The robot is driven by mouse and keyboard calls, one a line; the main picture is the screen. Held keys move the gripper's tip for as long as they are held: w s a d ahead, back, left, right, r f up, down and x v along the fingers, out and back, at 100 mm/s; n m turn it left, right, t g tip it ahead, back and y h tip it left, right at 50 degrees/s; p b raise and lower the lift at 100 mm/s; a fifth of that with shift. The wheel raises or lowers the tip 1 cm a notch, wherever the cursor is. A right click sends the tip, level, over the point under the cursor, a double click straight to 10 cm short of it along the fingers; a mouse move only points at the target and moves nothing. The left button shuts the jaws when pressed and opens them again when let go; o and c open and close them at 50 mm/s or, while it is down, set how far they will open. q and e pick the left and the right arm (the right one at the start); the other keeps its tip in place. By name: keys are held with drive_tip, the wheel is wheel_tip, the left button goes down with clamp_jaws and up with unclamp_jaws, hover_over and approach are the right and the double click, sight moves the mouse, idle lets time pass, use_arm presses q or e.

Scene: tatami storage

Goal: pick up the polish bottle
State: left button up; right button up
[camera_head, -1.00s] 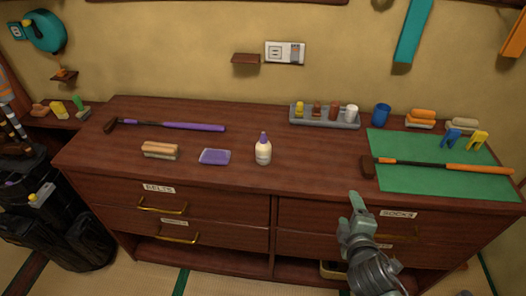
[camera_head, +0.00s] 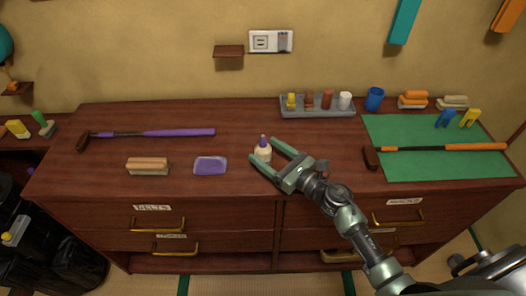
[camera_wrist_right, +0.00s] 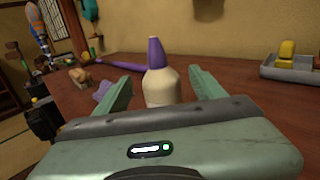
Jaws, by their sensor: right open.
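The polish bottle (camera_head: 263,151) is cream with a purple cap and stands upright on the brown dresser top. My right gripper (camera_head: 268,158) is open, its two green fingers on either side of the bottle in the head view. In the right wrist view the bottle (camera_wrist_right: 160,80) stands between the open fingers (camera_wrist_right: 160,92), with a visible gap to each. The bottle's lower part is hidden behind the gripper body there. My left gripper is not in view.
A purple sponge-like block (camera_head: 210,166) and a brush (camera_head: 148,166) lie left of the bottle. A purple-handled club (camera_head: 170,133) lies behind them. A grey tray (camera_head: 318,111) with small containers stands at the back. A green mat (camera_head: 440,165) bearing an orange-handled club (camera_head: 460,147) lies right.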

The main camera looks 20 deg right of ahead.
sight(257, 145)
drive_tip(key=x, duration=0.3)
drive_tip(key=shift+w+a+p, duration=0.15)
drive_tip(key=shift+w+p, duration=0.15)
drive_tip(key=shift+p, duration=0.05)
drive_tip(key=shift+w+a, duration=0.2)
drive_tip(key=shift+w, duration=0.15)
drive_tip(key=c, duration=0.9)
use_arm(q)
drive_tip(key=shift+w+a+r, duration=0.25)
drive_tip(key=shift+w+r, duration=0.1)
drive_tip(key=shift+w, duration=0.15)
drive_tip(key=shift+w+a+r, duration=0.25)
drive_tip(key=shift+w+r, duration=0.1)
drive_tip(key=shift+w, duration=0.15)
use_arm(e)
drive_tip(key=shift+r, duration=0.1)
